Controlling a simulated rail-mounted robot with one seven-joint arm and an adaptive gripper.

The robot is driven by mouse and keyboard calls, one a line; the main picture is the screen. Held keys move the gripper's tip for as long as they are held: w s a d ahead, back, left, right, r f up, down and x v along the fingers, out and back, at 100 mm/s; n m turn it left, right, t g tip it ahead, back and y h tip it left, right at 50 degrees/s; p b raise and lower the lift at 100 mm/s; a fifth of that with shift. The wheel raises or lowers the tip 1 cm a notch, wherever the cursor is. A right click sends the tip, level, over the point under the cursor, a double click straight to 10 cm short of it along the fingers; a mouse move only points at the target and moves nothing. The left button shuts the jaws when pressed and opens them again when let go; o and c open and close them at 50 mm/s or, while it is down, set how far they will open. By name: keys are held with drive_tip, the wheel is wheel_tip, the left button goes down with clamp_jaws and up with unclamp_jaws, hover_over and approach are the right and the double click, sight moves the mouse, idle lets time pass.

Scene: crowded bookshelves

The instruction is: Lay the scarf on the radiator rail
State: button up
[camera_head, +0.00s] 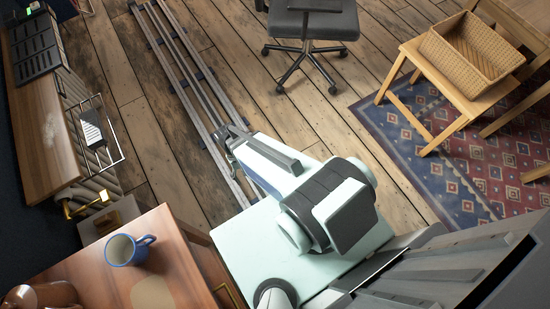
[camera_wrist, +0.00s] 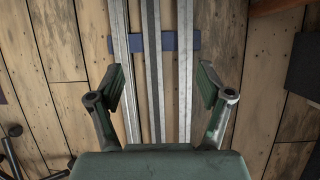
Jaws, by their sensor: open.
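My gripper (camera_wrist: 161,88) is open in the wrist view, with its two fingers wide apart and nothing between them. It points down over the floor rails. In the head view my gripper (camera_head: 232,138) shows small and dark at the far end of my pale arm. At the left, a thin pale metal rail frame (camera_head: 113,128) stands out over beige ribbed bars (camera_head: 98,186) that look like a radiator. A small grey and white item (camera_head: 92,128) is at this frame; I cannot tell what it is. I cannot make out a scarf in either view.
A wooden table with a blue mug (camera_head: 121,250) is at the lower left. A wooden counter (camera_head: 45,135) runs along the left edge. An office chair (camera_head: 310,30) stands at the top. A wicker basket (camera_head: 470,55) sits on a wooden chair at the right. Floor rails (camera_head: 180,65) run between.

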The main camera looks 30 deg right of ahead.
drive_tip(key=s+d+g, duration=0.1)
drive_tip(key=s+d, duration=0.1)
drive_tip(key=s, duration=0.5)
drive_tip(key=s+d+f+g, duration=0.1)
drive_tip(key=s+d, duration=0.1)
drive_tip(key=s, duration=0.5)
drive_tip(key=shift+s+f+y, duration=0.3)
drive_tip(key=shift+s, duration=0.05)
